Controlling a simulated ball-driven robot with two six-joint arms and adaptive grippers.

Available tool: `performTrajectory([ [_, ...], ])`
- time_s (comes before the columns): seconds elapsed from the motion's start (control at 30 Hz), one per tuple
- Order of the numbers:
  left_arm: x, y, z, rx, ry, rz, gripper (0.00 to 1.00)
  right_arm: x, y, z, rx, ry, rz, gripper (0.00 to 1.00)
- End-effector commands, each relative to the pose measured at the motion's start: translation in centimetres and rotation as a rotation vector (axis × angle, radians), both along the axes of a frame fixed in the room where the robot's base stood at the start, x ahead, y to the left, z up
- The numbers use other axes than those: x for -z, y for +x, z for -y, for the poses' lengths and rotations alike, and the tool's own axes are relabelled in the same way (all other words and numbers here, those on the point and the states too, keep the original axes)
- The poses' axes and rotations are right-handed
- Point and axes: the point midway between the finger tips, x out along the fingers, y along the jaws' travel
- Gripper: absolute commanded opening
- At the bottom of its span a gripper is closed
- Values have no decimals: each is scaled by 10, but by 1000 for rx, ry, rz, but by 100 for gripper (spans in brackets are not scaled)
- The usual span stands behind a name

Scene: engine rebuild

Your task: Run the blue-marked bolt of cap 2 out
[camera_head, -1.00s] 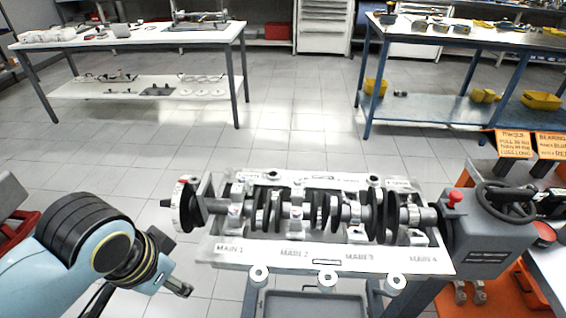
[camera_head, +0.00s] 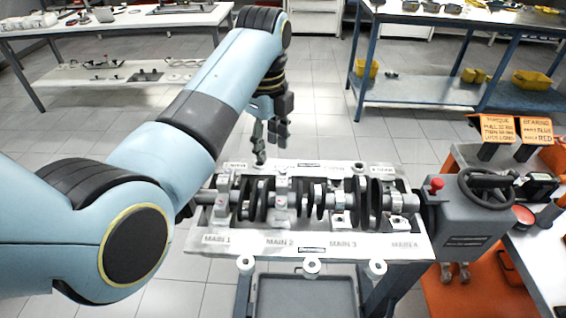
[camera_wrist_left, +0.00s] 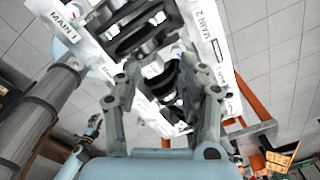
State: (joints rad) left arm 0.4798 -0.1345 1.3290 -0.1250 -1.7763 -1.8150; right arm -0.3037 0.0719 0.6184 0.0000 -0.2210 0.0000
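My left gripper (camera_head: 270,145) hangs fingers down over the back edge of the engine stand, behind the MAIN 1 and MAIN 2 places. Its two fingers stand apart with nothing between them, as the left wrist view (camera_wrist_left: 172,88) also shows. The pale cap at MAIN 2 (camera_head: 281,196) sits over the crankshaft (camera_head: 315,197), to the right of and in front of the gripper. I cannot make out a blue mark on its bolts. A small jointed part (camera_wrist_left: 92,127) at lower left of the left wrist view may be my right gripper; its fingers are too small to read.
The white engine deck (camera_head: 215,240) bears labels MAIN 1 to MAIN 4. A grey unit with a handwheel (camera_head: 490,188) and red button (camera_head: 436,185) stands at its right end. A grey tray (camera_head: 300,295) lies below the front. Open floor lies behind the stand.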

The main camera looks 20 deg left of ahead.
Motion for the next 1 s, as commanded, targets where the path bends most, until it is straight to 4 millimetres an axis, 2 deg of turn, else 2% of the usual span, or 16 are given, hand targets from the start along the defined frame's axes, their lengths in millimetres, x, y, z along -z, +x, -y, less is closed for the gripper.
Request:
performTrajectory([
  [0.03,-11,12,9,87,0,-11,39,-1,3,1,0,-1,4,40],
  [0.1,-20,21,15,185,1,-25,39,-1,6,2,-1,-3,9,40],
  [0.27,-22,27,21,271,4,-38,39,-2,8,6,-3,-8,12,40],
  [0.37,-9,27,21,272,3,-40,39,-2,7,8,-3,-9,11,40],
  [0.7,58,26,20,268,3,-38,39,2,5,8,-3,-9,7,40],
  [0.83,73,27,20,268,4,-36,39,5,4,8,-3,-9,6,40],
  [1.0,81,27,20,267,3,-34,39,5,4,8,-3,-9,5,40],
])
